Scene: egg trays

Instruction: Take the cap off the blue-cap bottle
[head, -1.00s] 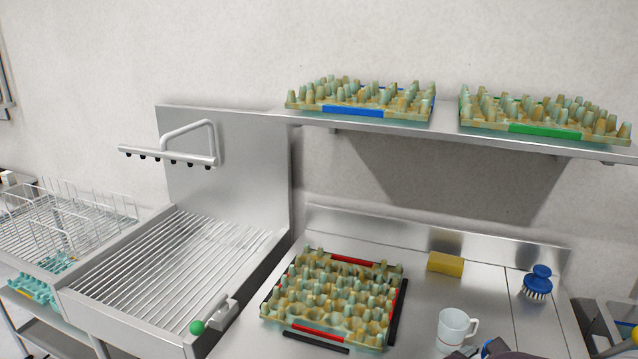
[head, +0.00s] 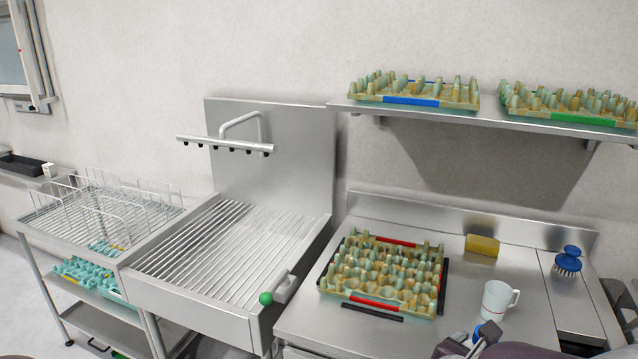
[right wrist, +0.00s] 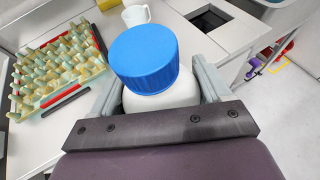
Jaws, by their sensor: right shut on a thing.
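The blue-cap bottle is white, and its body (right wrist: 168,96) sits between the two grey fingers of my right gripper (right wrist: 157,90) in the right wrist view. Its ridged blue cap (right wrist: 146,58) is on top and faces the wrist camera. My right gripper is shut on the bottle's body, below the cap. In the head view my right gripper (head: 469,342) is at the bottom edge, in front of the white mug, with a bit of blue at its fingers. My left gripper is out of view.
An egg tray with red strips (head: 345,283) lies on the steel counter (head: 318,322). A white mug (head: 496,301), a yellow sponge (head: 482,245) and a blue brush (head: 568,258) are to its right. A slatted sink (head: 215,250) and wire rack (head: 95,205) are left. Two trays sit on the shelf (head: 455,113).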

